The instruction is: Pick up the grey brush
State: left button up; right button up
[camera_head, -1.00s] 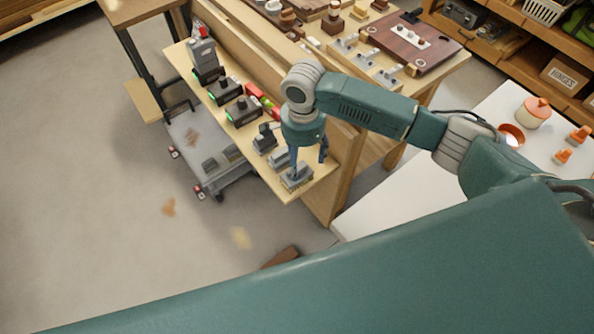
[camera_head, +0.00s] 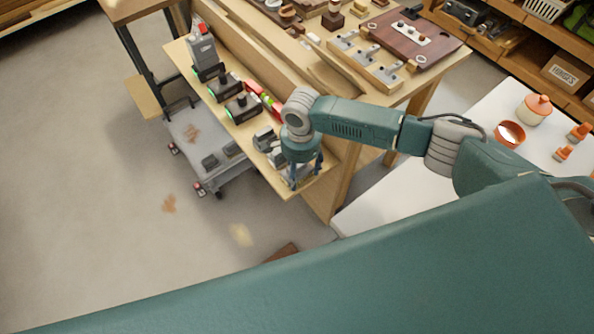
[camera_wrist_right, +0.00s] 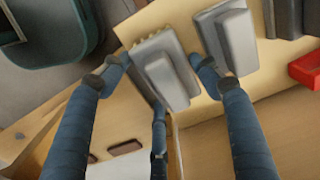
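The grey brush (camera_wrist_right: 163,70), a block with a raised handle and pale bristles along one edge, lies at the near end of the wooden shelf board (camera_wrist_right: 271,59). My right gripper (camera_wrist_right: 162,66) is above it with fingers spread, the brush between them in the right wrist view. A gap shows beside the right finger; whether the left finger touches cannot be told. In the head view my right gripper (camera_head: 305,176) mostly covers the brush. A similar grey block (camera_wrist_right: 229,38) lies just beside it. My left gripper is not in view.
Several dark grey tools (camera_head: 243,108) and a red level (camera_head: 263,98) line the shelf board. The workbench (camera_head: 430,88) rises beside it. A low grey trolley (camera_head: 212,150) stands below. A white table (camera_head: 385,200) is at right.

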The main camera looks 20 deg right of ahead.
aim_at(300, 167)
jog(key=c, duration=0.5)
jog(key=shift+r, duration=0.1)
jog(key=shift+c, duration=0.2)
notch_tip(300, 167, up, 20)
jog(key=shift+p, duration=0.35)
jog(key=o, duration=0.6)
jog(key=c, duration=0.4)
